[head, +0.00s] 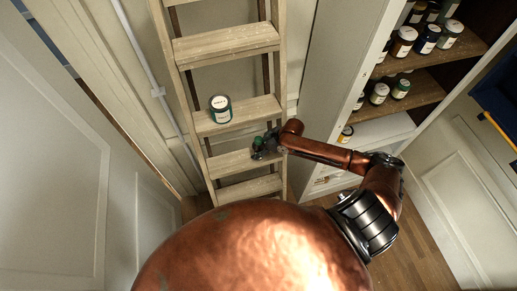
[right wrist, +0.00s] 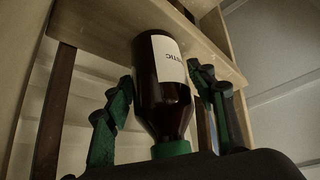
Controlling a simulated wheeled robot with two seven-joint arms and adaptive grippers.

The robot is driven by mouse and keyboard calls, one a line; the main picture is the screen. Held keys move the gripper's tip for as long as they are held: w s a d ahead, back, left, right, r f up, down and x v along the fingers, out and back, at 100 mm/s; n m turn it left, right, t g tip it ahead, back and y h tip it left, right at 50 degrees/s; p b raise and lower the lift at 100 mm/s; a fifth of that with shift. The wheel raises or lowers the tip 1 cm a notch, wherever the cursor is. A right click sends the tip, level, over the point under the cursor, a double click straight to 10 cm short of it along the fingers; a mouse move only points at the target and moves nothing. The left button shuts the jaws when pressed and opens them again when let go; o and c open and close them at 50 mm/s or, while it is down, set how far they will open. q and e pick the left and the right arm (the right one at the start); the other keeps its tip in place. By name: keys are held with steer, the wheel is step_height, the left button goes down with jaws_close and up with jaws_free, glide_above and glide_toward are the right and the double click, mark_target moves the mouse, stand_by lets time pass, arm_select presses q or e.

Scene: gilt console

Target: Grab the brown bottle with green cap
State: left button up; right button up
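The brown bottle, dark with a white label (right wrist: 169,58) and a green cap (right wrist: 171,149), shows in the right wrist view. Its cap faces my palm and its body reaches away from it, at a wooden step. My right gripper (right wrist: 160,82) has one green finger on each side of the bottle. The fingertips reach the bottle's outline; I cannot tell whether they press on it. In the head view my right gripper (head: 262,149) is at the ladder's lower steps, where the bottle is small and mostly hidden. My left gripper is not in view.
The wooden ladder (head: 226,45) stands against the wall. Open shelves (head: 413,90) with several jars are at the right. A white door (head: 50,170) is at the left.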

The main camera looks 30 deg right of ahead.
steer(key=c, duration=1.1)
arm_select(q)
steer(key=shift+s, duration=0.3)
arm_select(e)
steer(key=shift+c, duration=0.3)
steer(key=shift+r, duration=0.1)
